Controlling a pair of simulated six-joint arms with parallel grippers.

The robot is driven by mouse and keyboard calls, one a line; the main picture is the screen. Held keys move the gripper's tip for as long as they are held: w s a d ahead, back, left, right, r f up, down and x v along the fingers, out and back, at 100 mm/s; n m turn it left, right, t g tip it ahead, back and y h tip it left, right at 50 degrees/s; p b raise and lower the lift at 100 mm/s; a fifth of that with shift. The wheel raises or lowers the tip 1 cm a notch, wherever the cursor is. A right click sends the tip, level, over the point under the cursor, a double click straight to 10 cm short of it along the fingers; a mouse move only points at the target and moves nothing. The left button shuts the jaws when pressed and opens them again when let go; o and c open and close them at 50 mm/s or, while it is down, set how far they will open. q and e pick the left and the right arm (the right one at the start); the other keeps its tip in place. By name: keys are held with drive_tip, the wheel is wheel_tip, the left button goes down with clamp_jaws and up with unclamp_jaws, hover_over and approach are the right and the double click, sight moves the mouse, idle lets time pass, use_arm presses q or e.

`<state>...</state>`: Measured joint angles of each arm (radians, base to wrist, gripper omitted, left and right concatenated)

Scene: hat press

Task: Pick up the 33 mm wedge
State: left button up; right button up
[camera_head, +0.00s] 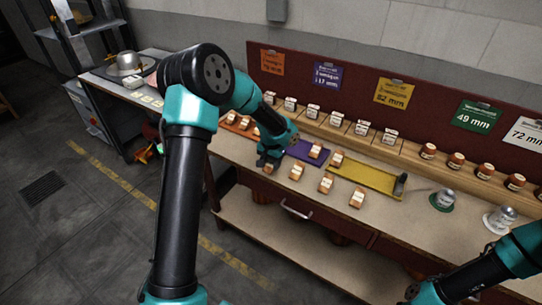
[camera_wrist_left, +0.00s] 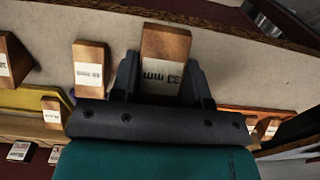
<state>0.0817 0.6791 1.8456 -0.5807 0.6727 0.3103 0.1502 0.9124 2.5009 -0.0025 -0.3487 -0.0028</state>
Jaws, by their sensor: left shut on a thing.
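My left gripper (camera_head: 268,165) is at the front part of the bench, among the orange-brown wedges. In the left wrist view my left gripper (camera_wrist_left: 163,85) is shut on a wooden wedge (camera_wrist_left: 166,45), with a dark finger on each side. Its white label (camera_wrist_left: 161,76) appears upside down and seems to read 33 mm. In the head view the held wedge (camera_head: 268,170) shows only as a small piece under the gripper. I cannot tell whether it still touches the bench. My right arm (camera_head: 480,277) shows at the lower right, but its fingers are out of view.
Several loose wedges (camera_head: 297,172) stand close to the right of the gripper. Purple (camera_head: 300,148) and yellow (camera_head: 366,178) trays lie behind them. A raised shelf with labelled blocks (camera_head: 362,128) runs along the back. Metal domes (camera_head: 445,198) stand at the right.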

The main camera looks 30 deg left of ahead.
use_arm(q)
drive_tip(key=s+d, duration=0.4)
drive_tip(key=s, duration=0.4)
drive_tip(key=shift+d+r, duration=0.2)
drive_tip(key=shift+r, duration=0.25)
